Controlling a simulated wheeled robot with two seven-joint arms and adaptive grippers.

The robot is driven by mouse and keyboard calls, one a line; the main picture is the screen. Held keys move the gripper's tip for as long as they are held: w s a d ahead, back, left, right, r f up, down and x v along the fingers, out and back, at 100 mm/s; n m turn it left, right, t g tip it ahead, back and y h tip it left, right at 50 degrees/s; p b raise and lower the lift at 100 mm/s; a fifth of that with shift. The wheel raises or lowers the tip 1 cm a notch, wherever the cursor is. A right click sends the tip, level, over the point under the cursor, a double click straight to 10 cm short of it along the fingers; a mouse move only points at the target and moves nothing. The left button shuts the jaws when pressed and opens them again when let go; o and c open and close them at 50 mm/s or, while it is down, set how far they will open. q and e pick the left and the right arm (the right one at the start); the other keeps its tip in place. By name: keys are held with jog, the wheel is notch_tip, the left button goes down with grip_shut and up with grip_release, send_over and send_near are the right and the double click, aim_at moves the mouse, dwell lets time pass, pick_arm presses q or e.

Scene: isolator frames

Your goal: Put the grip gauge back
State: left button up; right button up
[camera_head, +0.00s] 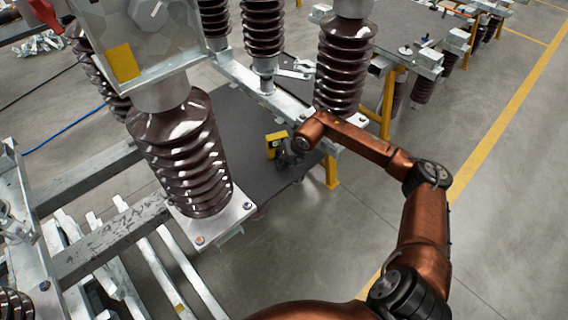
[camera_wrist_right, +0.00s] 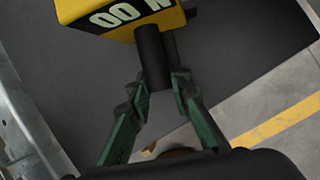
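The grip gauge has a yellow body (camera_head: 276,141) and a black stem; in the head view it is small, beside the end of my right arm. In the right wrist view its yellow body (camera_wrist_right: 122,14) has pale markings and is cut off by the top edge. My right gripper (camera_wrist_right: 161,88) has its green fingers on both sides of the black stem (camera_wrist_right: 151,58) and is shut on it. In the head view the right gripper (camera_head: 285,158) is small and partly hidden by my arm. My left gripper is not in view.
A dark grey surface (camera_head: 236,128) lies beneath the gauge. Brown ribbed insulators (camera_head: 183,150) on grey metal beams stand left of and behind my right arm, close to it. A yellow post (camera_head: 331,172) is just right of the gauge. Open floor (camera_head: 345,240) lies in front.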

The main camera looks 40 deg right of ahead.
jog(key=o, duration=0.5)
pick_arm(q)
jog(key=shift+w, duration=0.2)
pick_arm(e)
jog(key=shift+r, duration=0.15)
pick_arm(q)
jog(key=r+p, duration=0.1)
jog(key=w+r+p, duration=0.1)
jog(key=p, duration=0.1)
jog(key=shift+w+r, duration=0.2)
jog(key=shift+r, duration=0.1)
pick_arm(e)
jog(key=v, duration=1.2)
